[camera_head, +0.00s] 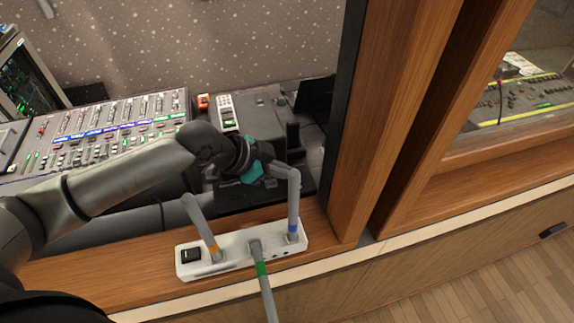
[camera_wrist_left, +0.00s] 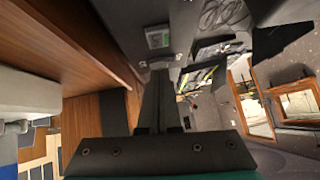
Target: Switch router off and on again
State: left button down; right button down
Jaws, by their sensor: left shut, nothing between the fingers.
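The router is a white box (camera_head: 238,250) on the wooden ledge in the head view. A black square switch (camera_head: 190,254) sits at its left end; I cannot tell its position. Grey plugs and cables with orange (camera_head: 213,248), green (camera_head: 261,268) and blue (camera_head: 292,228) bands stand on it. My left arm reaches in from the left, and its teal-trimmed wrist is above and behind the router, apart from the switch. In the left wrist view my left gripper (camera_wrist_left: 159,85) is shut with nothing between its dark fingers. My right gripper is not in view.
A mixing console (camera_head: 110,130) with several faders lies behind the ledge at the left, below a monitor (camera_head: 27,80). A wooden window frame (camera_head: 400,120) rises right of the router. The ledge left of the router (camera_head: 90,280) is clear.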

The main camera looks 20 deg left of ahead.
pick_arm(q)
jog(key=shift+r+p, duration=0.5)
jog(key=shift+p, duration=0.05)
notch_tip(320, 180, up, 3)
jog(key=p, duration=0.3)
jog(key=shift+s+d+r+p, duration=0.1)
jog(key=shift+s+p, duration=0.05)
jog(key=shift+p, duration=0.2)
jog(key=b+v, duration=0.1)
jog(key=v, duration=0.8)
jog(key=shift+s+a+r, duration=0.2)
jog(key=shift+s+a, duration=0.1)
